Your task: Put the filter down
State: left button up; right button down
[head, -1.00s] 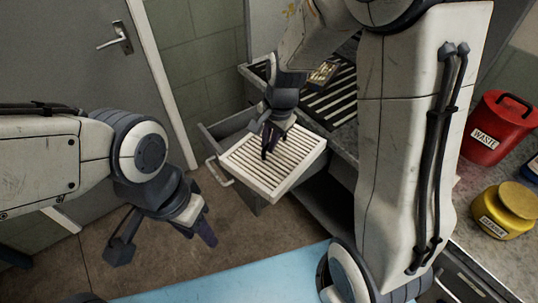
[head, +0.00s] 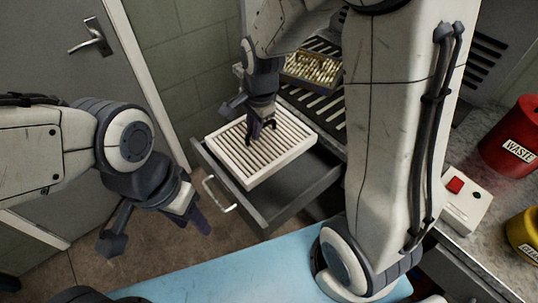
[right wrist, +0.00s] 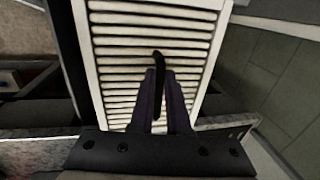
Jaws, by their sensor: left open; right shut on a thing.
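The filter (head: 278,148) is a white frame with pale slats. In the head view it overlaps the back left part of an open grey drawer (head: 288,195); whether it touches the drawer I cannot tell. My right gripper (head: 252,142) is shut on the filter's dark handle at its middle. The right wrist view shows the filter (right wrist: 105,62) close up, with the dark handle (right wrist: 158,62) between the fingers (right wrist: 158,103). My left gripper (head: 158,231) is open and empty, left of the drawer and apart from it.
The drawer's pale handle (head: 218,197) faces the left gripper. Behind stands a slatted grey surface (head: 320,103) with a tray of small brass-coloured pieces (head: 312,68). A red waste bin (head: 512,140), a yellow container (head: 525,235) and a red-button box (head: 465,198) stand at right. A blue surface (head: 240,265) lies in front.

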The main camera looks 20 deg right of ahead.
jog(key=f+b, duration=0.1)
jog(key=f, duration=0.3)
jog(key=f+b, duration=0.1)
jog(key=f, duration=0.3)
jog(key=f+b, duration=0.1)
jog(key=f, duration=0.3)
jog(key=shift+d+f, duration=0.3)
jog(key=shift+d, duration=0.05)
jog(key=d, duration=0.2)
jog(key=w+d, duration=0.1)
jog(key=d, duration=0.1)
jog(key=shift+w, duration=0.2)
jog(key=shift+s+a+f+b, duration=0.1)
jog(key=shift+a+f+b, duration=0.05)
jog(key=shift+f+b, duration=0.35)
jog(key=shift+f, duration=0.1)
jog(key=c, duration=1.3)
grip_release()
jog(key=shift+f, duration=0.15)
jog(key=o, duration=0.4)
